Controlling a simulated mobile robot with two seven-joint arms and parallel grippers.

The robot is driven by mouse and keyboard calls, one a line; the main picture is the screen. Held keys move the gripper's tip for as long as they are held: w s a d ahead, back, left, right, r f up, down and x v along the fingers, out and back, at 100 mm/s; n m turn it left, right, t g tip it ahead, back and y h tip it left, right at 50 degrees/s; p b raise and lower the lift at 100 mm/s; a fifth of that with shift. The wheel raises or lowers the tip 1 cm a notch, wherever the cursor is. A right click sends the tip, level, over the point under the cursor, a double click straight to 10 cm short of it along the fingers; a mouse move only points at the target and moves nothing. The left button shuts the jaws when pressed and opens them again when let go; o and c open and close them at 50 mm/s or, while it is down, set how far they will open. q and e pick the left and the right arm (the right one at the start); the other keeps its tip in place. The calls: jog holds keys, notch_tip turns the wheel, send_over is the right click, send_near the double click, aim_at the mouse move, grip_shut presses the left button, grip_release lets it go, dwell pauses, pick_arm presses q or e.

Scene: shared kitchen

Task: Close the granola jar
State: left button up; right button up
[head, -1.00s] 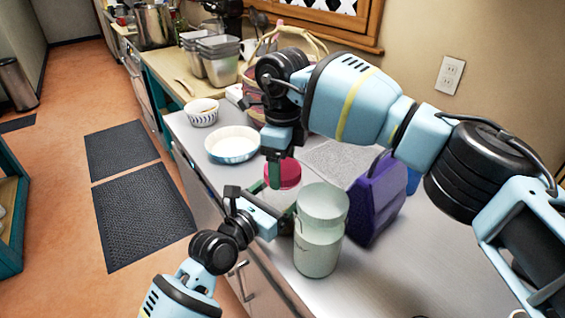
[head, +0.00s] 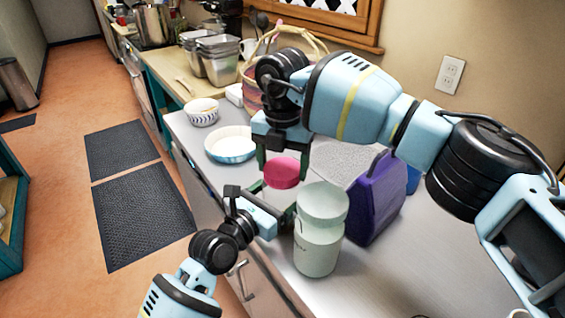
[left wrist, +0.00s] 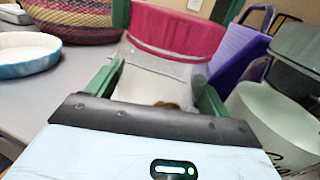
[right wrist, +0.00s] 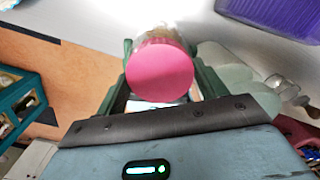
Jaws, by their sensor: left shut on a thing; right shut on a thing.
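The granola jar is a clear jar (left wrist: 160,80) with a bright pink lid (head: 282,172) on its top. The lid also shows in the left wrist view (left wrist: 176,32) and the right wrist view (right wrist: 160,72). My left gripper (left wrist: 157,92) is shut around the jar body from the side, a green finger on each side. My right gripper (head: 283,166) comes down from above and is shut on the lid, its fingers on opposite sides. Whether lid and jar meet evenly all round cannot be told. Most of the jar body is hidden in the head view.
A pale green canister (head: 318,247) stands close to the right of the jar. A purple bag-like container (head: 377,200) is behind it. A blue-rimmed white dish (head: 232,145), a small bowl (head: 202,112) and a basket (head: 250,92) are farther back.

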pick_arm(q)
jog(key=shift+f, duration=0.1)
pick_arm(e)
jog(key=m, duration=0.4)
jog(key=o, duration=1.2)
notch_tip(320, 180, up, 12)
pick_arm(q)
jog(key=o, duration=1.8)
jog(key=shift+o, duration=0.2)
jog(key=v, duration=0.7)
jog(key=shift+s+a, duration=0.3)
pick_arm(e)
jog(key=shift+s+r, duration=0.1)
jog(key=shift+r, duration=0.1)
pick_arm(q)
jog(key=shift+s, duration=0.1)
